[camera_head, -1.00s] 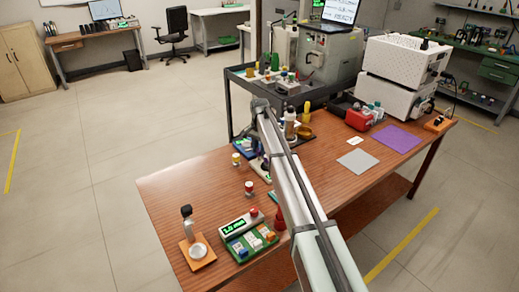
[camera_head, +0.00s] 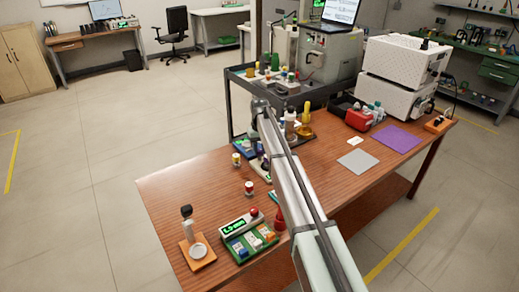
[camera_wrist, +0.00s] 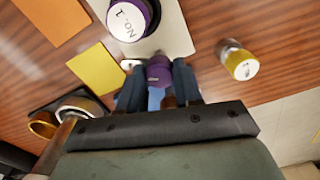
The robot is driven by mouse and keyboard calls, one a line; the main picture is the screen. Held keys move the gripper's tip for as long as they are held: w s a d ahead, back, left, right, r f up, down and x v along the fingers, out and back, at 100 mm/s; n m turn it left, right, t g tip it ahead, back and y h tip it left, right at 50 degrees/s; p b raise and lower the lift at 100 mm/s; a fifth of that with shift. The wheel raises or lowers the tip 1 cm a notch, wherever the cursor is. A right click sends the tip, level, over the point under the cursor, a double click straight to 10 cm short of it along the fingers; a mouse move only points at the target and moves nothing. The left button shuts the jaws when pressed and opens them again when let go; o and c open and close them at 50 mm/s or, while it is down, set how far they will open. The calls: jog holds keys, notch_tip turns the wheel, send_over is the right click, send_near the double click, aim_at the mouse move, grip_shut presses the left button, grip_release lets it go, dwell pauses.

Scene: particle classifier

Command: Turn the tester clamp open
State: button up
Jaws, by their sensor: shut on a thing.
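In the wrist view, my gripper (camera_wrist: 158,92) is shut on a purple knob-like part (camera_wrist: 158,74), which looks like the tester clamp. The purple part sits at the edge of a pale base plate (camera_wrist: 172,40), with a bit of blue showing below it between the fingers. A purple-rimmed round container marked "No. 1" (camera_wrist: 128,16) stands on the plate just beyond the fingers. How far the clamp is turned cannot be told. In the head view, my arm hides my gripper and most of the tester.
A yellow-labelled jar (camera_wrist: 238,62) stands right of the plate. Yellow (camera_wrist: 98,70) and orange (camera_wrist: 52,18) pads and a metal ring (camera_wrist: 82,106) lie left. In the head view, a display unit (camera_head: 240,230) and an orange stand (camera_head: 197,253) occupy the table's near end.

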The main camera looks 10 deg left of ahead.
aim_at(259, 149)
jog(key=n, duration=0.4)
jog(key=shift+n, duration=0.4)
dwell(0.4)
jog(key=o, duration=1)
jog(key=shift+o, duration=0.2)
notch_tip(259, 149, up, 14)
jog(key=shift+f, duration=0.15)
